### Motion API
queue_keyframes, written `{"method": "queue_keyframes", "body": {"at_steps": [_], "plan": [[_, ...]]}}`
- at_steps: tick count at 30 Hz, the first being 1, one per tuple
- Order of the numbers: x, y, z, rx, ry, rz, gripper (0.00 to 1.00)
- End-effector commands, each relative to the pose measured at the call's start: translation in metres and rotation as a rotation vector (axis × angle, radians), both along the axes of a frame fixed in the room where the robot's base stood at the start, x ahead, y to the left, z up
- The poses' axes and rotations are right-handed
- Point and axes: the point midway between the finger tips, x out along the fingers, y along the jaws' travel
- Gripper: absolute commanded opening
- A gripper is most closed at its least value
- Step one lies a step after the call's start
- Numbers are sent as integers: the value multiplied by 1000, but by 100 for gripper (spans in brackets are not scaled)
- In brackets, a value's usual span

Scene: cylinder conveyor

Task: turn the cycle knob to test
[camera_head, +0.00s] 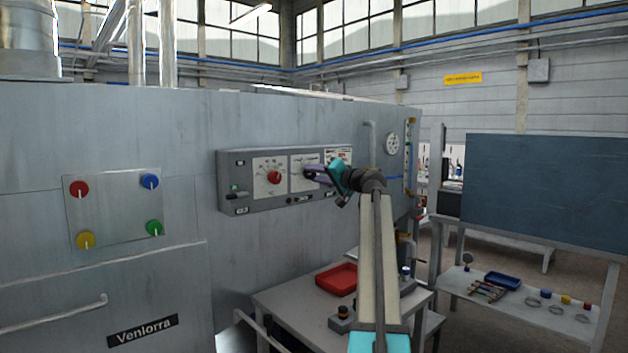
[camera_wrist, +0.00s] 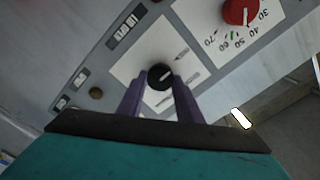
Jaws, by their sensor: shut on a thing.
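A small black knob (camera_wrist: 160,76) with a white pointer line sits on a white plate of the control panel (camera_head: 232,194). Printed labels around it are too small to read surely. In the wrist view the pointer line slants to the right. My gripper (camera_head: 312,170) reaches the panel from the right. Its two purple fingers are shut on the black knob, one on each side. In the head view the fingers hide most of this knob.
A red knob (camera_head: 274,177) with a number scale is beside the black knob, and it also shows in the wrist view (camera_wrist: 240,11). A table (camera_head: 277,298) with a red tray (camera_head: 337,280) stands below the panel. A rack (camera_head: 520,300) with small parts is at right.

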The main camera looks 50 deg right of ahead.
Motion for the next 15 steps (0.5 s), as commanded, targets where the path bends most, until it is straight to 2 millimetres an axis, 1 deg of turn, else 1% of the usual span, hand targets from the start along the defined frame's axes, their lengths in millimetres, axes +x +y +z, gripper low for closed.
{"method": "queue_keyframes", "body": {"at_steps": [1,13,14,15], "plan": [[1,0,3,-7,-4,-1,10],[1,0,3,-14,-4,-1,10],[1,0,3,-14,-4,-1,37],[1,0,3,-13,-3,0,44]]}}
